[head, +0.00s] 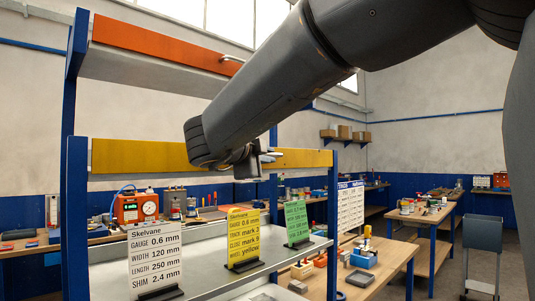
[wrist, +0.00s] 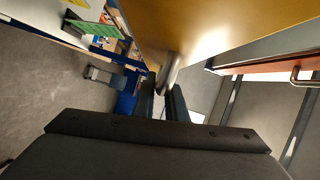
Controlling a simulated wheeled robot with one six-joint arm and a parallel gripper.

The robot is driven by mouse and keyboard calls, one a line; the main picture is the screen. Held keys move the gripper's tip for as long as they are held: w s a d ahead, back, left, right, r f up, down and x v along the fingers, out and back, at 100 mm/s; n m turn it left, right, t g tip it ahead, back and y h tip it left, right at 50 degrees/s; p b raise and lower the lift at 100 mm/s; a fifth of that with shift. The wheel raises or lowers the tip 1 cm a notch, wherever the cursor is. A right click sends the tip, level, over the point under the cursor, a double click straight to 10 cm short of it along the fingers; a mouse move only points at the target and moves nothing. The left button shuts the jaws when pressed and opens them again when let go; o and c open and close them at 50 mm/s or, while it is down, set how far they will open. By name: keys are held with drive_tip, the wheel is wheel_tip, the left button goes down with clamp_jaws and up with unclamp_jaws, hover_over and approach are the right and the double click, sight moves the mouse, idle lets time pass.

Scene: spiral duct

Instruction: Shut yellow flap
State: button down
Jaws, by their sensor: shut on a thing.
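The yellow flap (head: 135,156) spans the blue-posted shelf rack in the head view, with its yellow face toward me. My forearm and wrist hide part of its middle. My gripper (head: 268,157) is at the flap's right half. In the wrist view the yellow flap (wrist: 215,25) fills the upper middle, close to the camera. There my gripper (wrist: 163,102) is shut on a grey metal handle (wrist: 169,72) of the flap. The handle is mostly hidden in the head view. I cannot tell the flap's exact angle.
An orange flap (head: 150,44) with a metal handle (head: 232,58) is above the yellow one. Below, a grey shelf (head: 210,273) carries white (head: 156,256), yellow (head: 243,238) and green (head: 297,222) cards on stands. A wooden workbench (head: 385,266) stands to the right.

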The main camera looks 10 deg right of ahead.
drive_tip(key=c, duration=1.8)
unclamp_jaws()
drive_tip(key=b+v, duration=0.3)
drive_tip(key=v, duration=0.4)
drive_tip(key=shift+s+a, duration=0.25)
drive_tip(key=shift+s, duration=0.1)
